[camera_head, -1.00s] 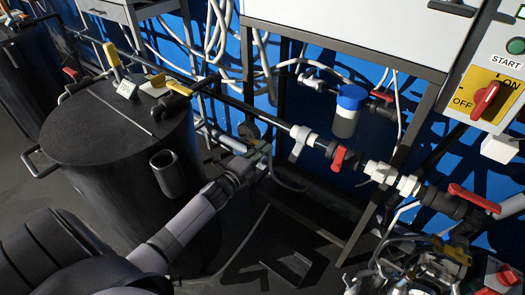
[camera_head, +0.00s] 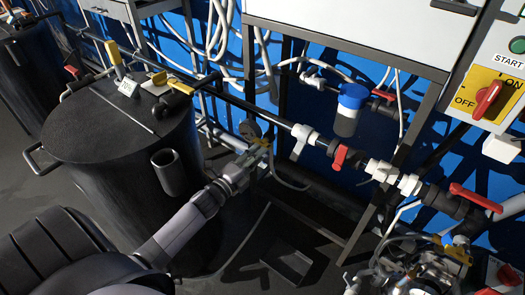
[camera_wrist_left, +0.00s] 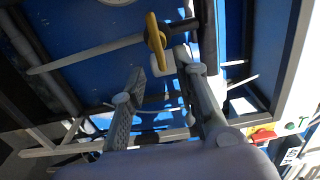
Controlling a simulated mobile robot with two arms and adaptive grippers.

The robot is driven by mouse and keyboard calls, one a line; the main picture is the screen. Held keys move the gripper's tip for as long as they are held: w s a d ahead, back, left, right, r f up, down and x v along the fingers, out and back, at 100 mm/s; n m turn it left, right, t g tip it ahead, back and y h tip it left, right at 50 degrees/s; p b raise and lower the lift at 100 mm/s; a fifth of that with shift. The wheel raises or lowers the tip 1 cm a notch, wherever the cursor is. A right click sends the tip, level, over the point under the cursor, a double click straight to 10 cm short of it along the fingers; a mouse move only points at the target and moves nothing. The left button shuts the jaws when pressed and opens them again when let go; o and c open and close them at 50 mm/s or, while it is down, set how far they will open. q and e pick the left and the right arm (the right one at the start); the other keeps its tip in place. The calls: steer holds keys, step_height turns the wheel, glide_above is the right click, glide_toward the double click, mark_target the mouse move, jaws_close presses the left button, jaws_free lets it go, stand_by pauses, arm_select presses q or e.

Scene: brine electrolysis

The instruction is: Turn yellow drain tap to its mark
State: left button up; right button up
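The yellow drain tap (camera_wrist_left: 155,42) shows in the left wrist view as an upright yellow handle on a thin horizontal pipe. In the head view, a small patch of yellow (camera_head: 261,142) shows at the tip of my left gripper (camera_head: 256,155), mostly hidden by it. My left gripper (camera_wrist_left: 160,60) also shows in the left wrist view, with its two fingers apart. The handle lies between or just beyond the fingertips; I cannot tell whether they touch it. The tap's mark cannot be made out. My right gripper is not in view.
A black tank (camera_head: 120,135) with yellow-handled fittings stands at the left. A pipe with a red-handled valve (camera_head: 340,157) and another red handle (camera_head: 475,198) runs to the right. A tangle of cables and parts (camera_head: 425,268) lies lower right. The switch panel (camera_head: 487,98) is upper right.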

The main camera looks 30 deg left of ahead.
arm_select(q)
steer(key=s, duration=0.3)
steer(key=shift+s+a, duration=0.1)
steer(key=shift+s, duration=0.15)
steer(key=s+d+f+n+g+y, duration=0.1)
steer(key=s+f+n+g, duration=0.2)
steer(key=s+f, duration=0.55)
steer(key=s+d+f+n+g+p, duration=0.1)
steer(key=s+d+f+n+g, duration=0.2)
steer(key=f, duration=1)
steer(key=s+f+n+g+y, duration=0.1)
steer(key=s+f+n+g, duration=0.25)
steer(key=s+f, duration=0.45)
steer(key=s+d+f+n+g, duration=0.2)
steer(key=s+f, duration=0.3)
steer(key=s, duration=0.3)
steer(key=s+d+f+n+g, duration=0.2)
steer(key=s+f, duration=0.3)
steer(key=s, duration=0.3)
steer(key=s+d+f+n+g+p, duration=0.1)
steer(key=s+d+f+n+g, duration=0.2)
steer(key=s, duration=0.6)
step_height(320, 180, down, 2)
steer(key=shift+d+f+h, duration=0.1)
steer(key=shift+d+h, duration=0.3)
steer(key=shift+d, duration=0.45)
steer(key=shift+w+g, duration=0.1)
steer(key=shift+g, duration=0.15)
